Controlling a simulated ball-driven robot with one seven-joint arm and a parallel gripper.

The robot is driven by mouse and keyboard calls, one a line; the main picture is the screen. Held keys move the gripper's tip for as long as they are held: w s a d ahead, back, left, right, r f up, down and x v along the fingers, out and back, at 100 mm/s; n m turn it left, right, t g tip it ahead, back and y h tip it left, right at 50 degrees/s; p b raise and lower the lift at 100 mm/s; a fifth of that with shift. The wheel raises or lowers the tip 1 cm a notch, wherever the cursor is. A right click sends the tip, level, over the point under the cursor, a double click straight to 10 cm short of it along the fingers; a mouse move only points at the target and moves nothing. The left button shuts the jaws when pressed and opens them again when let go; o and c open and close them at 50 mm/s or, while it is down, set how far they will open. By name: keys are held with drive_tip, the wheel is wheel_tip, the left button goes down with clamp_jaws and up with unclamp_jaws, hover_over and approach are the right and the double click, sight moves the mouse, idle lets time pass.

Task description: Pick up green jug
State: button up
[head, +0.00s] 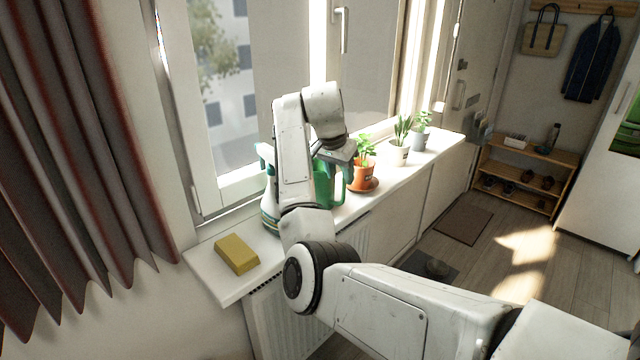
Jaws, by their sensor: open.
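The green jug (324,186) stands on the white window sill, partly hidden behind my arm. Its green handle side shows just right of my arm link. My gripper (345,172) is above and at the right side of the jug, pointing down, with a finger beside the handle. The jaws are open. I cannot tell whether the fingers touch the jug or pass around its handle.
A spray bottle (269,205) stands left of the jug, close to my arm. A yellow sponge (236,255) lies at the sill's near end. An orange potted plant (362,178) stands close on the right, with a white pot (397,156) and a grey pot (420,140) beyond. The window is behind.

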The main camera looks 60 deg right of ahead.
sight(343, 186)
drive_tip(key=shift+p+x, duration=0.4)
drive_tip(key=shift+x, duration=2.45)
drive_tip(key=shift+a, duration=0.1)
drive_tip(key=shift+c, duration=0.3)
clamp_jaws()
